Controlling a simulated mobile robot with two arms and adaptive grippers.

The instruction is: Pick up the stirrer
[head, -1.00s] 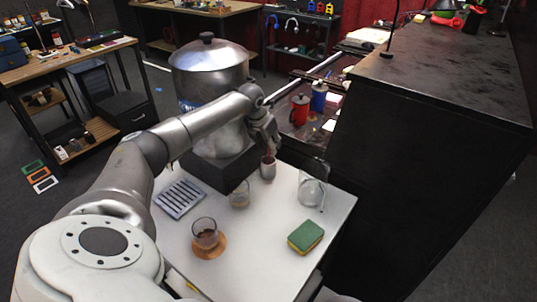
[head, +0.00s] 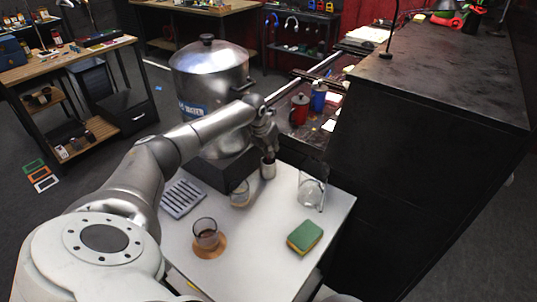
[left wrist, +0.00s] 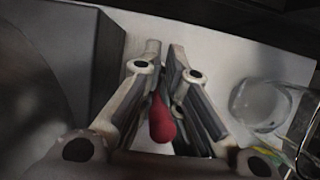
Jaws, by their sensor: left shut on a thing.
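The stirrer shows as a red rounded handle (left wrist: 161,120) between my left gripper's fingers in the left wrist view. In the head view the gripper hides the handle, and the stirrer's lower end cannot be seen. My right gripper is not in view.
A clear glass (head: 240,193), a glass of brown liquid on a coaster (head: 206,233), a glass vessel (head: 311,190), a sponge (head: 304,237) and a slotted tray (head: 183,199) stand around.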

